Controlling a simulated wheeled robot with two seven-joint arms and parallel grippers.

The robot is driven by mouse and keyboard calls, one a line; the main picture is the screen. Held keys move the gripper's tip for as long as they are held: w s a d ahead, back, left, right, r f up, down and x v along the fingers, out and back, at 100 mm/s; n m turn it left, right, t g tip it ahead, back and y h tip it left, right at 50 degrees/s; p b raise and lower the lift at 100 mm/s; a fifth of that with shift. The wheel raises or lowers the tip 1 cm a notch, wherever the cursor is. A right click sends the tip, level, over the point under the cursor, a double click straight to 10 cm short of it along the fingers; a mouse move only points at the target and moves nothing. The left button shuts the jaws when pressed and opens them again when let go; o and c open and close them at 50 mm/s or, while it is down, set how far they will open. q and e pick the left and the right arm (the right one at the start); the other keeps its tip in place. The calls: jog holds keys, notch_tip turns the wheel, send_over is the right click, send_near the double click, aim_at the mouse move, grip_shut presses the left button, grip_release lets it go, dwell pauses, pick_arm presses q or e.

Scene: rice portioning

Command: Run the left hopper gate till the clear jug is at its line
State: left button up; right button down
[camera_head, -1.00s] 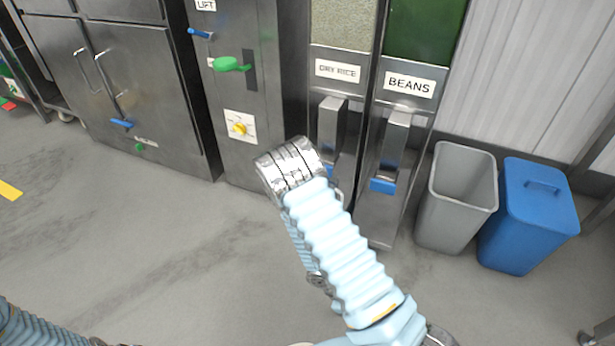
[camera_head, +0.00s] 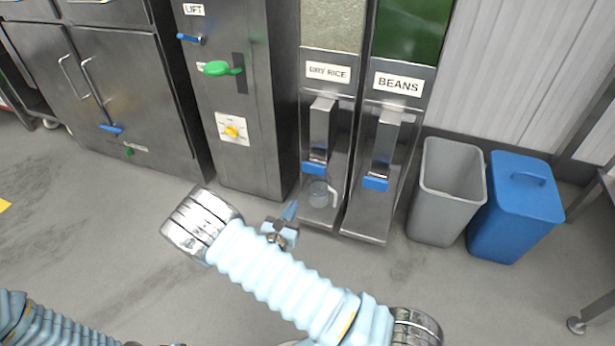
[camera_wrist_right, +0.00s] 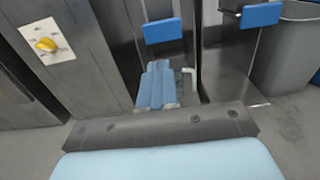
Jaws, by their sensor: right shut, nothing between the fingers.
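The left hopper, labelled DRY RICE (camera_head: 328,72), has a steel chute with a blue gate paddle (camera_head: 314,168) at its lower end. The gate also shows in the right wrist view (camera_wrist_right: 163,30). The clear jug (camera_head: 318,193) stands upright under that chute, its pale handle to the right. I cannot make out its line or its contents. My right gripper (camera_head: 290,212) is shut and empty, in front of and left of the jug. In the right wrist view its blue fingers (camera_wrist_right: 157,85) cover most of the jug, leaving the handle (camera_wrist_right: 190,82). My left gripper is out of view.
The BEANS hopper (camera_head: 398,84) with its own blue paddle (camera_head: 376,183) stands immediately right. A grey bin (camera_head: 446,190) and a blue lidded bin (camera_head: 515,210) are further right. Left is the LIFT column with a green lever (camera_head: 217,68) and yellow knob (camera_head: 232,131).

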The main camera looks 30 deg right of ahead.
aim_at(312, 170)
jog(key=b+x, duration=0.1)
jog(key=x, duration=1.3)
jog(key=shift+s+d, duration=0.1)
jog(key=b+x, duration=0.1)
jog(key=x, duration=0.2)
jog(key=shift+d+f, duration=0.1)
jog(key=shift+d, duration=0.2)
jog(key=shift+w+d, duration=0.2)
jog(key=shift+w, duration=0.2)
jog(key=shift+d+r, duration=0.15)
jog(key=shift+r, duration=0.2)
dwell(1.2)
dwell(3.1)
